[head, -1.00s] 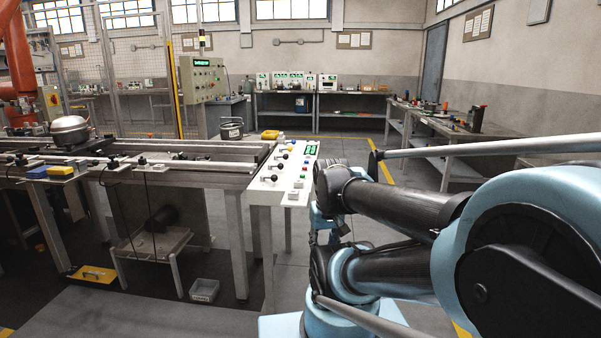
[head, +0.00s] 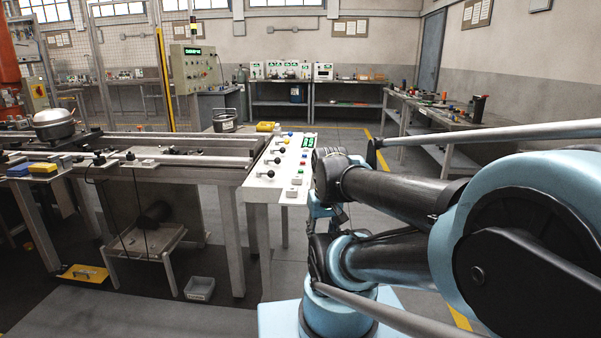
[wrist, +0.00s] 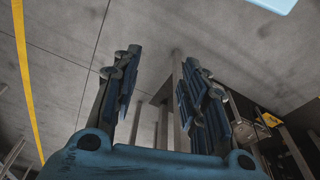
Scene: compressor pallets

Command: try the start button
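A white sloped control panel (head: 270,178) stands at the right end of the long workbench in the head view. It carries several black-knobbed levers, a green display (head: 308,142), small coloured buttons including a red one (head: 303,162), and pale square buttons near its lower edge. The labels are too small to read, so I cannot tell which is the start button. In the wrist view my gripper (wrist: 159,70) is open, its two dark blue fingers apart with nothing between them. The panel cannot be made out there. In the head view my arm hides most of the gripper.
The workbench (head: 215,172) holds rails and a metal dome-shaped part (head: 53,124) at left. A grey bin (head: 200,288) and a yellow tray (head: 83,273) lie on the floor. A cabinet (head: 195,68) stands behind. A side table (head: 450,122) is at right.

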